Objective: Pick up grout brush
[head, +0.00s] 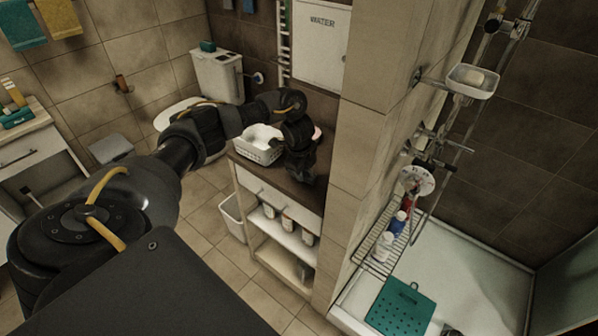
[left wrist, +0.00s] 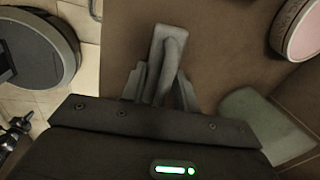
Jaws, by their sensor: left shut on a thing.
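The grout brush (left wrist: 168,50) is a grey piece with a raised handle. In the left wrist view it lies over the brown cabinet top (left wrist: 225,60), between the fingers of my left gripper (left wrist: 160,88). The gripper is shut on its handle. Whether the brush still touches the top I cannot tell. In the head view my left gripper (head: 303,178) points down over the dark top of the cabinet, and the brush is hidden there. My right gripper is in neither view.
A white basket (head: 258,150) stands on the cabinet top beside my left arm. A round pink thing (left wrist: 298,30) and a flat grey-green thing (left wrist: 268,125) lie near the gripper. A tiled wall (head: 352,150) rises close to the right. Bottles (head: 287,220) stand on the shelf below.

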